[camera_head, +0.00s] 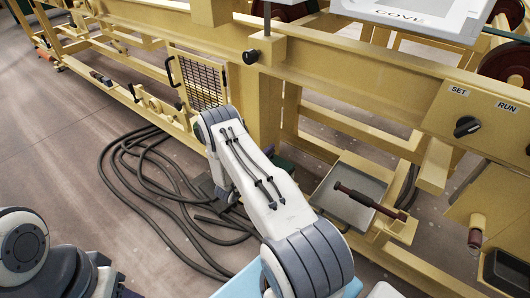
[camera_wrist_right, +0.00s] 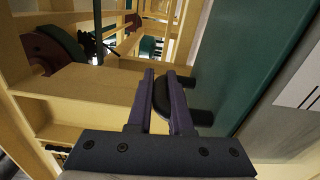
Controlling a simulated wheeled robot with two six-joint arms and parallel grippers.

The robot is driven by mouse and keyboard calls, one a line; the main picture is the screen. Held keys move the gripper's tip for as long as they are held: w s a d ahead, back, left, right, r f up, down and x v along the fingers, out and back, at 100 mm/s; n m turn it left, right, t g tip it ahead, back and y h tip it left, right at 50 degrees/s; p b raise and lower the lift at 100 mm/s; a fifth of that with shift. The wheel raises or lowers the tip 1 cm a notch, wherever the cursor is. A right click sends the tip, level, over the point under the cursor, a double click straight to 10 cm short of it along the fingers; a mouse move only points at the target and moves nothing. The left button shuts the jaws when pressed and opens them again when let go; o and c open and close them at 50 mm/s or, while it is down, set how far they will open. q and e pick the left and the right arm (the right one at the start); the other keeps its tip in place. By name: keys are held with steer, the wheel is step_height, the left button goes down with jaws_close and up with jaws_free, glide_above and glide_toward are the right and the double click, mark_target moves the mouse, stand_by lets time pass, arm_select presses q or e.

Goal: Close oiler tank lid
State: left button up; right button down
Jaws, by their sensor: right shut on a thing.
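In the right wrist view, my right gripper (camera_wrist_right: 158,80) has its two purple-grey fingers closed on a dark rounded handle (camera_wrist_right: 162,98). The handle stands beside a dark green panel (camera_wrist_right: 235,60), which may be the oiler tank or its lid. I cannot tell how far open the lid is. In the head view, my white right arm reaches in among the yellow frame and hides most of its own gripper and the tank area. My left arm shows only in part at the bottom left, and its gripper is not visible.
A yellow machine frame (camera_head: 345,75) surrounds the work area. A grey tray (camera_head: 345,205) holding a dark bar (camera_head: 368,200) stands right of my arm. Black hoses (camera_head: 150,175) lie coiled on the floor. A SET/RUN switch (camera_head: 467,126) is at the right.

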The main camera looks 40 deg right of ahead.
steer(key=c, duration=0.8)
jaws_free()
steer(key=shift+c, duration=0.2)
steer(key=s+a+p, duration=0.2)
steer(key=a, duration=0.8)
steer(key=shift+w+a, duration=0.15)
